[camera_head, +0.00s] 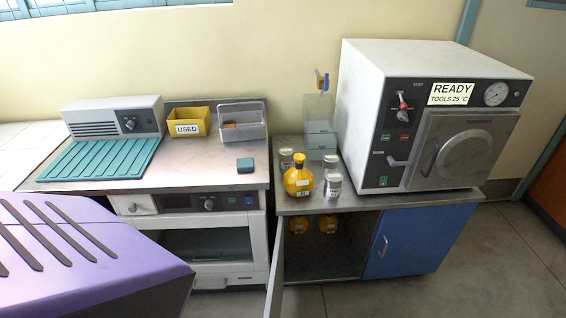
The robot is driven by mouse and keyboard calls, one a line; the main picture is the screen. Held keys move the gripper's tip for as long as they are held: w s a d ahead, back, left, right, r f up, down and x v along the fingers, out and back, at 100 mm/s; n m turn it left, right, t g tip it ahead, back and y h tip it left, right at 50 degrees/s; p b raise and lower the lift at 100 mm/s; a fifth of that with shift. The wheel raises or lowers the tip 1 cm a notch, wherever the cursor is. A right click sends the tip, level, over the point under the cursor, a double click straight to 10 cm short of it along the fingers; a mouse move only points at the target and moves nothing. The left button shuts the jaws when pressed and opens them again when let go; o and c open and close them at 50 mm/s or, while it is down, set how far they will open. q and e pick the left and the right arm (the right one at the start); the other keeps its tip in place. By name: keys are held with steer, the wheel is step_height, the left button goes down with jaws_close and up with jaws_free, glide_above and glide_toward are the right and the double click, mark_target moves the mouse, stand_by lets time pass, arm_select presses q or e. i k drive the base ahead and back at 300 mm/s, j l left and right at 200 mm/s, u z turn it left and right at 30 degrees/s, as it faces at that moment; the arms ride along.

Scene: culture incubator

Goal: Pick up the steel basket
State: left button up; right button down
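A grey, open-topped metal container (244,133), which looks like the steel basket, stands at the back right of the steel-topped bench on the left. A small orange thing shows inside it; the rest of its contents cannot be made out. It stands beside a yellow bin marked USED (189,122). Neither of my grippers is in view.
The bench also bears a teal ribbed mat (100,160), a grey control box (115,118) and a small teal block (245,165).

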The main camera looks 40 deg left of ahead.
mark_target(242, 118)
steer(key=k+j+u, duration=0.2)
steer(key=j, duration=0.55)
steer(key=j+u, duration=0.15)
steer(key=j, duration=0.6)
